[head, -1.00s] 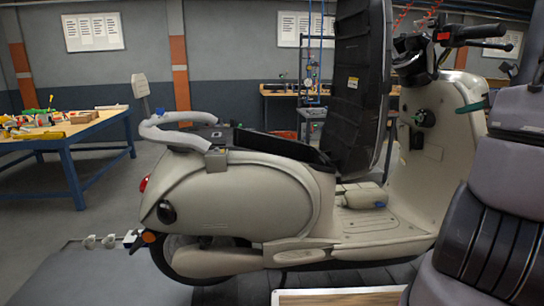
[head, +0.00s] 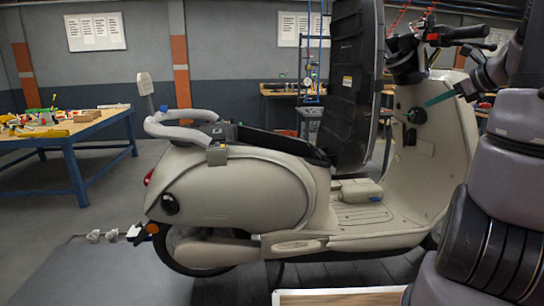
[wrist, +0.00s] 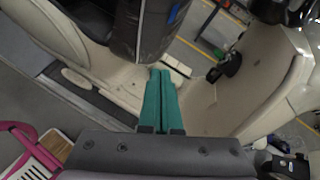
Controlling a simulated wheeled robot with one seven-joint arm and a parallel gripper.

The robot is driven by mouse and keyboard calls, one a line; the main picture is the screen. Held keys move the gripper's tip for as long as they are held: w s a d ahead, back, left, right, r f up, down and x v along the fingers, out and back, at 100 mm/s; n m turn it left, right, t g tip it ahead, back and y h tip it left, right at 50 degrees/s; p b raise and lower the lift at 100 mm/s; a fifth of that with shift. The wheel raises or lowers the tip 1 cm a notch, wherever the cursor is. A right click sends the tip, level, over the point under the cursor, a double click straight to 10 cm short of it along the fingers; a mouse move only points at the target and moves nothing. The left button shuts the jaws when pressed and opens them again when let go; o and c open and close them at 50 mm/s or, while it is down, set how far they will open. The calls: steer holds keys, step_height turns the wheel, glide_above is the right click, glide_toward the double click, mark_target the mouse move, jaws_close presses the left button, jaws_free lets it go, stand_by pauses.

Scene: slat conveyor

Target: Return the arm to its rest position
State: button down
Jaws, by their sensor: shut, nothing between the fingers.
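My gripper (head: 426,104) has two long teal fingers that lie together, with nothing between them. In the head view it reaches in from the right, in front of the cream scooter's (head: 235,190) leg shield. In the wrist view my gripper (wrist: 160,72) points over the scooter (wrist: 255,95), its fingertips overlapping the lower end of a dark upright panel (wrist: 150,25). I cannot tell whether it touches anything. My grey arm shows at the right of the head view.
The scooter's raised black seat panel (head: 350,85) stands close left of my gripper, and the handlebar (head: 455,35) is above. A blue-legged workbench (head: 75,130) stands at the left. Grey floor is free between the workbench and scooter.

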steer(key=s+a+r+n+g, duration=0.1)
steer(key=s+a+n+g, duration=0.1)
steer(key=s+a+n, duration=0.35)
steer(key=s+a+r+n+g, duration=0.1)
steer(key=s+a+n, duration=0.2)
steer(key=a+n, duration=0.5)
steer(key=s+a+n+h, duration=0.2)
steer(key=s+a+n, duration=0.6)
steer(key=s+n, duration=0.2)
steer(key=shift+s+r+g+h, duration=0.25)
steer(key=shift+s+g+h, duration=0.05)
steer(key=shift+s, duration=0.7)
steer(key=shift+n, duration=0.25)
